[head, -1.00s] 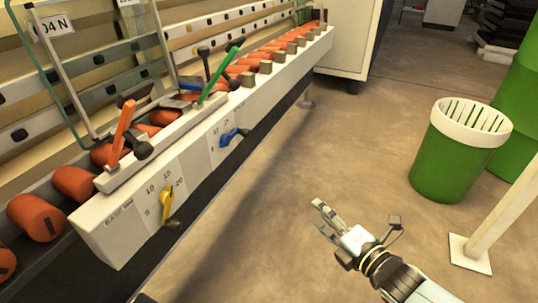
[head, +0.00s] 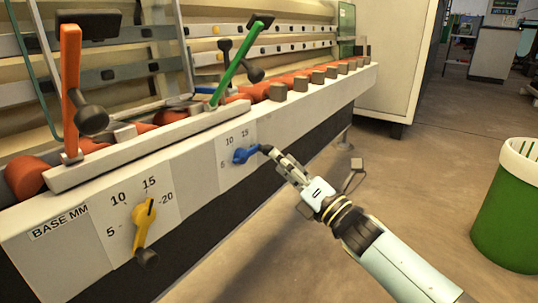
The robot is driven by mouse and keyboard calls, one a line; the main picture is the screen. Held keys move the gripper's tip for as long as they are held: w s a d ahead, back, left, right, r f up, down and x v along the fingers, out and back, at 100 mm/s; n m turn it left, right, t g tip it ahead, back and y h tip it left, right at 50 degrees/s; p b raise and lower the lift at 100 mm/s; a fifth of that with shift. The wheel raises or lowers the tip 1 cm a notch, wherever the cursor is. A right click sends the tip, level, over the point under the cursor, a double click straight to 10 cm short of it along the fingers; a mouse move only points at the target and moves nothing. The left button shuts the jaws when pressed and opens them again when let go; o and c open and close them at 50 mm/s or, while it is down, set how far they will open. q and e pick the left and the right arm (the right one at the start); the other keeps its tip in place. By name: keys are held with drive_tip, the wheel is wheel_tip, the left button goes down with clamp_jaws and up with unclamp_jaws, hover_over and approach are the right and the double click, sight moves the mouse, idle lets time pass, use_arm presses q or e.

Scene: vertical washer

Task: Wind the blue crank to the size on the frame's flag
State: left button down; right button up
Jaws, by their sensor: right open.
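The blue crank (head: 243,155) sits on a white dial plate on the washer's front rail. The marks 5, 10 and 15 show beside it; its 20 mark is not visible. Its dark knob (head: 266,148) points right. My right gripper (head: 280,160) is open, its fingertips at or just beside this knob; I cannot tell whether they touch. The frame's flag is not in view. My left gripper is not in view.
A yellow crank (head: 145,222) with its own dial is at the left, near a "BASE MM" label (head: 60,222). An orange lever (head: 72,95) and a green lever (head: 235,70) rise above the rail.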

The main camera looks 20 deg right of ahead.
sight(270, 150)
drive_tip(key=x, duration=0.5)
drive_tip(key=shift+w+b, duration=0.15)
drive_tip(key=shift+b, duration=0.2)
clamp_jaws()
